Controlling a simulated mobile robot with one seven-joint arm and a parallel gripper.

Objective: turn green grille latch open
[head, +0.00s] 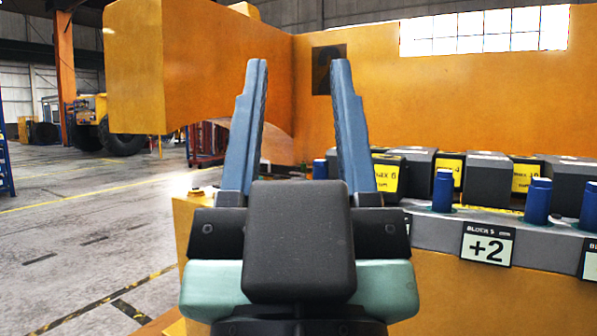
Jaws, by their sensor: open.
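I cannot make out a green grille or its latch in the head view. My gripper (299,66) points away from me in the middle of the picture. Its two blue-grey fingers stand wide apart with nothing between them. Beyond the fingers are an orange wall (450,95) and a dark square plate (322,72). The right finger covers part of that plate. My gripper's body hides what lies directly behind it.
A grey ledge at right bears blue posts (443,190), dark blocks (488,180) with yellow labels, and a "+2" sign (487,244). A large orange block (135,70) juts out at upper left. Open concrete floor (80,240) lies left; a yellow vehicle (95,115) stands far back.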

